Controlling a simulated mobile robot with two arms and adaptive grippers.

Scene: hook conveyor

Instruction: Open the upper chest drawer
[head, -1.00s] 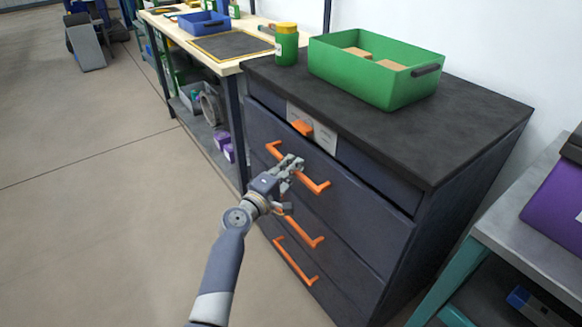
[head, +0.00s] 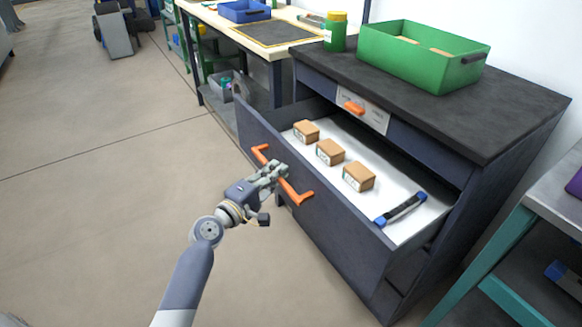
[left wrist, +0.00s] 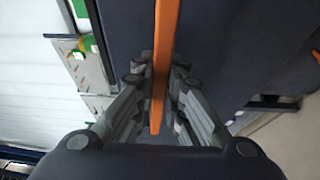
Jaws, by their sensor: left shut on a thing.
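The upper drawer (head: 310,205) of the dark chest stands pulled well out in the head view. Its front carries an orange bar handle (head: 296,193). My left gripper (head: 275,175) is shut on this handle near its middle. In the left wrist view the orange handle (left wrist: 165,60) runs between the two fingers (left wrist: 160,90). Inside the drawer, on a white bottom (head: 375,205), lie three small brown boxes, the middle one (head: 330,152) among them, and a black and blue tool (head: 400,210). My right gripper is not in view.
A green bin (head: 420,58) with brown boxes and a green jar with a yellow lid (head: 335,32) stand on the chest top (head: 440,105). A grey table (head: 555,205) is close on the right.

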